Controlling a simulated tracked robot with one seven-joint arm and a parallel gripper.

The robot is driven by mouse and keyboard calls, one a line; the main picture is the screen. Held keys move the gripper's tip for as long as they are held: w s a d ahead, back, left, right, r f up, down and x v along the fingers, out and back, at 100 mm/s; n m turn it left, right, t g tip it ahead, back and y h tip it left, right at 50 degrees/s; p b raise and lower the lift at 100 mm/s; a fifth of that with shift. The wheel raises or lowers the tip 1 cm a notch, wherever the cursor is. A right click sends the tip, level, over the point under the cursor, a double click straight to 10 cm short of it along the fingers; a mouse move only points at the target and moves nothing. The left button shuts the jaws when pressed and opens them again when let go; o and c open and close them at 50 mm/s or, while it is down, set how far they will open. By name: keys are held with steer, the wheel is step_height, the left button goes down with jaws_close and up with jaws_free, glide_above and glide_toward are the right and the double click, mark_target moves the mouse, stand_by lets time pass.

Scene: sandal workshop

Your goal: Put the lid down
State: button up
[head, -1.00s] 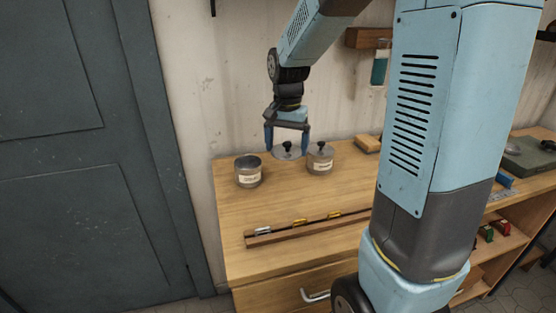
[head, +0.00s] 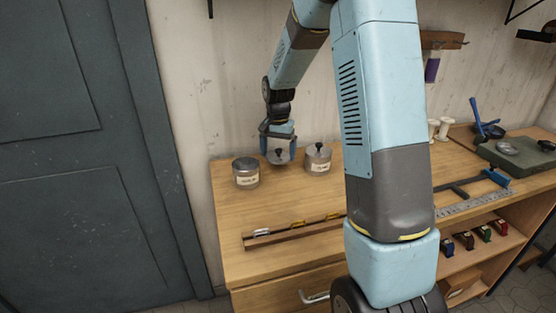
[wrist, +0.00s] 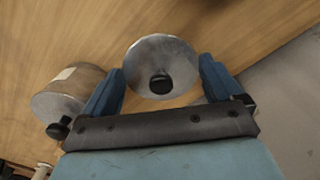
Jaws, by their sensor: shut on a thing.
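The lid (head: 279,158) is a round grey metal disc with a black knob; it also shows in the wrist view (wrist: 178,60). My gripper (head: 278,151) is shut on the lid, with its blue fingers at opposite sides of the rim. The lid is level and low over the bench top, between and slightly behind two tins. I cannot tell whether it touches the wood. The left tin (head: 247,179) is labelled and appears open, with a dark top. The right tin (head: 318,165) wears a lid with a black knob and also shows in the wrist view (wrist: 72,92).
A wooden strip with metal clips (head: 290,232) lies along the front of the bench (head: 235,217). Blue-handled tools, a ruler (head: 475,202) and white spools (head: 440,129) lie to the right. A wall stands close behind. Bare wood lies between the tins and the strip.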

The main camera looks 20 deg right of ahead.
mark_target(278, 157)
steer(key=shift+w+f, duration=0.25)
steer(key=shift+f, duration=1.6)
steer(key=shift+f, duration=0.1)
steer(key=o, duration=0.7)
